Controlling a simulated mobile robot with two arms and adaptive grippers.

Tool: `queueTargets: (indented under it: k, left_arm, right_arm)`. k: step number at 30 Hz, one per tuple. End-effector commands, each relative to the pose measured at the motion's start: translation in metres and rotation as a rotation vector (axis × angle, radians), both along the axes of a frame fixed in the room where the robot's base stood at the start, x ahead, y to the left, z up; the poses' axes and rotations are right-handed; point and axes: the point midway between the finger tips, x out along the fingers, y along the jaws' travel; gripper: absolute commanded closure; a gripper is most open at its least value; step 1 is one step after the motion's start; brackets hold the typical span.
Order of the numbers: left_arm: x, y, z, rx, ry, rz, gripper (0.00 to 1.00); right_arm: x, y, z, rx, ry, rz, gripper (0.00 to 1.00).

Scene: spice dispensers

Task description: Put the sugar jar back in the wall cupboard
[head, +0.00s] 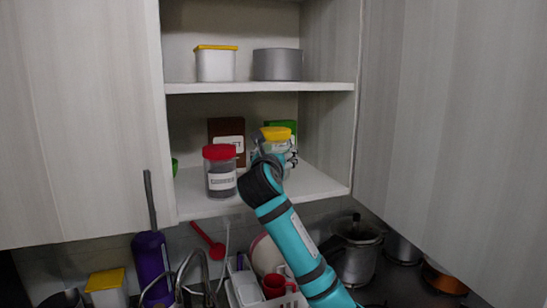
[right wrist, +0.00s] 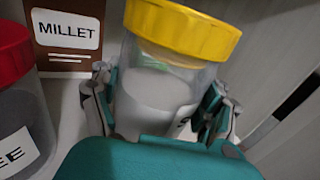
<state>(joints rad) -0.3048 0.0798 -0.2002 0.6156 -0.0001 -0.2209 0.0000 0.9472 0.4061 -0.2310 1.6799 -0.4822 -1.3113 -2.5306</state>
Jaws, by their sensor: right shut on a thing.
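The sugar jar, clear with a yellow lid and white contents (head: 276,133), is inside the wall cupboard (head: 260,88), over the right part of the lower shelf. In the right wrist view the jar (right wrist: 160,85) stands between my fingers, tilted in the picture. My right gripper (right wrist: 158,104) is shut on its body, with a finger on each side. In the head view this gripper (head: 274,160) reaches in from below right and partly hides the jar. I cannot tell whether the jar's base touches the shelf. The label is mostly hidden. My left gripper is not in view.
A red-lidded jar (head: 220,170) stands close to the left on the lower shelf. A brown millet box (head: 227,135) and a green item (head: 284,124) are behind. The upper shelf holds a yellow-lidded container (head: 215,65) and a grey tin (head: 276,65). A pot (head: 357,250) is below.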

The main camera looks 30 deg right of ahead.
Motion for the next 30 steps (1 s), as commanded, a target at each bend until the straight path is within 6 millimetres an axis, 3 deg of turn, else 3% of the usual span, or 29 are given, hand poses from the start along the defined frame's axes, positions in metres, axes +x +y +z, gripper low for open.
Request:
queueTargets:
  k: [7,15,28,29,30]
  left_arm:
    - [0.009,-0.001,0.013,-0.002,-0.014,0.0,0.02]
    - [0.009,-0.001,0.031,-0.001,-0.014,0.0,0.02]
    - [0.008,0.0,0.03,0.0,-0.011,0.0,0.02]
    - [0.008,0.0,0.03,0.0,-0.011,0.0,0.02]
    - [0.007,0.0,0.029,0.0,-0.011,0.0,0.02]
  right_arm:
    - [0.02,-0.01,0.0,-0.002,-0.005,0.0,0.82]
    - [0.02,-0.011,-0.03,-0.002,-0.002,0.0,0.82]
    - [0.02,-0.011,-0.038,-0.004,-0.006,0.0,0.82]
    - [0.02,-0.011,-0.04,-0.001,0.0,0.0,0.21]
    - [0.02,-0.011,-0.04,-0.001,-0.001,0.0,0.16]
